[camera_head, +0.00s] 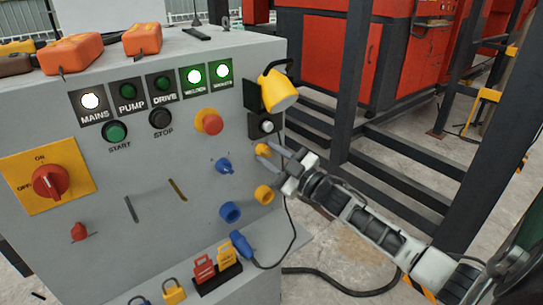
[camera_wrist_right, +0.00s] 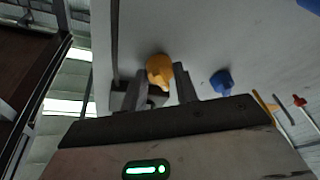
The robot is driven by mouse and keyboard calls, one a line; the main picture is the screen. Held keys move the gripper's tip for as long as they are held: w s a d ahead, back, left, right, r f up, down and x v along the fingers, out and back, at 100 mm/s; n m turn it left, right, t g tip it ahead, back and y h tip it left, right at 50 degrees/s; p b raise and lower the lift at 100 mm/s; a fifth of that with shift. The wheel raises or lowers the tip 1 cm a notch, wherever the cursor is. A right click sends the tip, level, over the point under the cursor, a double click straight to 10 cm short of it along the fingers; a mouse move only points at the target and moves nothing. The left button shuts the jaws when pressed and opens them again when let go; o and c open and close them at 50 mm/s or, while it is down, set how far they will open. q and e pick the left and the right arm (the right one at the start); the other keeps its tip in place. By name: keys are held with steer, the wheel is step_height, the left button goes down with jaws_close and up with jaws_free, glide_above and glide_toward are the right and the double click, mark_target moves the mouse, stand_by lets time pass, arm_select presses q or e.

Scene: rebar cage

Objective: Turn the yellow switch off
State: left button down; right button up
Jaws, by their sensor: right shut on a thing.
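The yellow switch (camera_head: 263,150) is a small knob on the right part of the grey panel's front face. My right gripper (camera_head: 270,158) reaches it from the right, with its fingers at the knob. In the right wrist view the yellow switch (camera_wrist_right: 159,70) shows between the two fingertips (camera_wrist_right: 160,88), and the gripper is shut on it. The knob's exact turn angle is hard to tell. A blue switch (camera_head: 224,166) sits to its left, also seen in the wrist view (camera_wrist_right: 221,82). My left gripper is not in view.
A yellow cup-shaped thing (camera_head: 280,90) hangs above the switch. A yellow socket (camera_head: 264,194) and a blue socket (camera_head: 230,212) are below. A blue plug (camera_head: 241,246) with a black cable lies on the lower ledge. Dark steel posts (camera_head: 350,80) stand to the right.

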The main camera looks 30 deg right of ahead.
steer(key=o, duration=1)
steer(key=shift+c, duration=0.2)
steer(key=b+v, duration=0.1)
steer(key=v, duration=1.5)
steer(key=shift+b, duration=0.35)
steer(key=s+a+f+m+g+h, duration=0.2)
steer(key=a+f+m, duration=0.1)
steer(key=a+f, duration=0.35)
steer(key=s+a+f+m+g+h, duration=0.2)
steer(key=s+a+f+m+g, duration=0.1)
steer(key=a+f, duration=0.4)
steer(key=s+a+f+m+g+y, duration=0.1)
steer(key=s+a+f+g, duration=0.3)
steer(key=a, duration=0.7)
steer(key=shift+s+a+f+m, duration=0.35)
steer(key=shift+s+f+m, duration=0.15)
steer(key=shift+s+f, duration=0.55)
